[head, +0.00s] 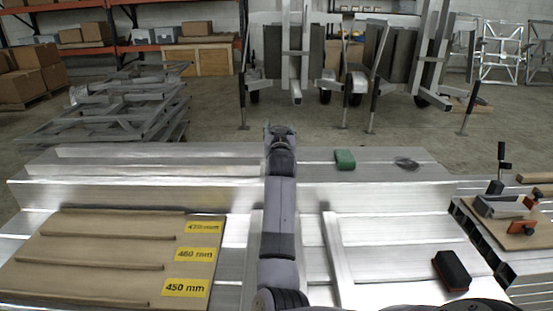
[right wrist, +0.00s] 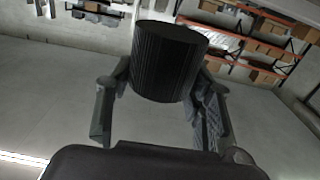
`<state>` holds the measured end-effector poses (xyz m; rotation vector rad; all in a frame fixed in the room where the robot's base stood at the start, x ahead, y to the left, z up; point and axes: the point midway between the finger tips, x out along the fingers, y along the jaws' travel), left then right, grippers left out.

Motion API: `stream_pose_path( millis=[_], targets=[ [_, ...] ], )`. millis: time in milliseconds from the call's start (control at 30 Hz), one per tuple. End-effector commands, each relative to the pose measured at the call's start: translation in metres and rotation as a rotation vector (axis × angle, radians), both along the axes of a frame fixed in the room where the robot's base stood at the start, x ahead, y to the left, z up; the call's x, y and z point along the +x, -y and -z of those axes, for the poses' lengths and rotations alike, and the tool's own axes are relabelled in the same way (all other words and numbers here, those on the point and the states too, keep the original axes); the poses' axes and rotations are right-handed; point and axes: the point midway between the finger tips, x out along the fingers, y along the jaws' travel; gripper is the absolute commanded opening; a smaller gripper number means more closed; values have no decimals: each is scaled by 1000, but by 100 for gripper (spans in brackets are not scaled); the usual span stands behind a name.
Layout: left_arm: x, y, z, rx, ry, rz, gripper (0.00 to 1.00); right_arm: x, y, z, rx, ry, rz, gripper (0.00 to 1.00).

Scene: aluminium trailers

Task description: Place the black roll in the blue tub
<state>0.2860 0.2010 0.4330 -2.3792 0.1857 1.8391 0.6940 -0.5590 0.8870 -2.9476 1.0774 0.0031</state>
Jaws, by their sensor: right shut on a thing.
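My right gripper (head: 280,130) is at the far end of the arm in the middle of the head view, above the far part of the metal trailer bed. The right wrist view shows it shut on the black roll (right wrist: 168,62), a ribbed dark cylinder between the two fingers. The roll stands out clearly beyond the fingers against the grey floor. In the head view the roll is hidden or too small to make out behind the gripper. I see no blue tub in either view. My left gripper is not in view.
A cardboard sheet with yellow labels (head: 110,262) lies at left on the bed. A green block (head: 345,159), a dark ring (head: 406,163) and a black-and-red block (head: 452,270) lie at right. A clamp board (head: 505,222) is far right. Metal frames and upright trailers stand behind.

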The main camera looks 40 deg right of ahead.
Motion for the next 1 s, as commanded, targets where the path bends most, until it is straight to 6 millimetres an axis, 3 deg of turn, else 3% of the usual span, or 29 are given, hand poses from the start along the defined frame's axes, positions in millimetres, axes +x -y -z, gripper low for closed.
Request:
stream_pose_path(
  millis=[100, 333, 533, 967, 1000],
  targets=[
    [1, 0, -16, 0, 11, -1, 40, 0, 0, 28, 0, 0, 0, 18],
    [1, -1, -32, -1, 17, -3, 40, 0, 0, 49, 1, 2, -1, 18],
    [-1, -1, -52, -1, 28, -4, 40, 0, 0, 78, 1, 1, -1, 18],
    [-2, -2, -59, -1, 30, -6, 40, 0, 0, 85, -1, 2, -1, 18],
    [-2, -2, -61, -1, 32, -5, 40, 0, 0, 86, 0, 1, -1, 48]
  ],
)
